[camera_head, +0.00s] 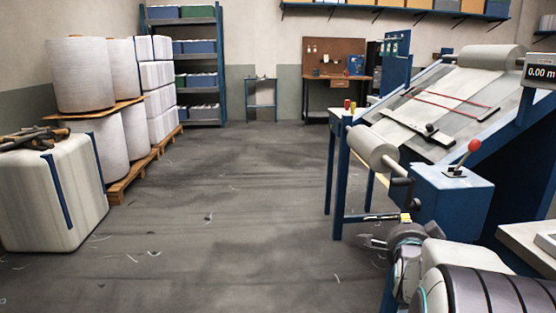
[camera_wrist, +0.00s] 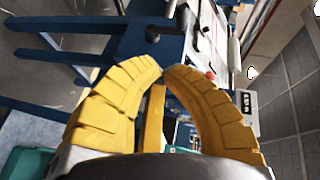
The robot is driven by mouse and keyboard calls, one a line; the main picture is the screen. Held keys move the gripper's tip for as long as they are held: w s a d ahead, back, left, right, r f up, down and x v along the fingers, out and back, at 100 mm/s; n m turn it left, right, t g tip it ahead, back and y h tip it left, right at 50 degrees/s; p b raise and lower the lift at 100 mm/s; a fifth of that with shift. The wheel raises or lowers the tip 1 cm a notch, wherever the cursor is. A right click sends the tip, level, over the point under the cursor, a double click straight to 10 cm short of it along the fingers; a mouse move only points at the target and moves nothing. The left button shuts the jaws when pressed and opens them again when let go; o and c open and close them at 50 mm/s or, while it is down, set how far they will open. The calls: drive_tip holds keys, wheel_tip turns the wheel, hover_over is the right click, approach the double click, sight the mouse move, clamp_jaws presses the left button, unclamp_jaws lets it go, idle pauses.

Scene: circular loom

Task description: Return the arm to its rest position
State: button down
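My gripper (camera_wrist: 164,70) shows in the wrist view as two curved yellow ribbed fingers. Their tips come together, with no object visible between the tips. A narrow yellow bar (camera_wrist: 153,118) shows in the gap behind them; I cannot tell what it belongs to. In the head view my arm reaches in from the lower right, beside the front of the blue loom machine (camera_head: 450,205). The gripper's fingers are not clear in that view.
The machine carries a pale roller (camera_head: 373,147), a red-knobbed lever (camera_head: 464,158) and a display (camera_head: 541,72) reading 0.00 m. A white bale (camera_head: 48,200) and stacked white rolls (camera_head: 80,75) stand left. Shelves (camera_head: 200,65) stand behind. The middle floor is open, with loose thread scraps.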

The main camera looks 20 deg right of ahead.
drive_tip(key=s+a+r+n+g+y+p, duration=0.1)
drive_tip(key=a+r+n+y+p, duration=0.25)
drive_tip(key=a+n+p, duration=0.45)
drive_tip(key=s+a+r+n+g+y+p, duration=0.1)
drive_tip(key=a+r+n+g+y+p, duration=0.2)
drive_tip(key=a, duration=0.9)
drive_tip(key=s+a+r+n+g+y+p, duration=0.4)
drive_tip(key=s+a+n+p, duration=0.5)
drive_tip(key=s, duration=0.6)
drive_tip(key=shift+a+r+n+p, duration=0.15)
drive_tip(key=shift+a+n+p, duration=0.15)
drive_tip(key=shift+a+n, duration=1.1)
drive_tip(key=shift+w+d, duration=0.1)
drive_tip(key=shift+d, duration=0.15)
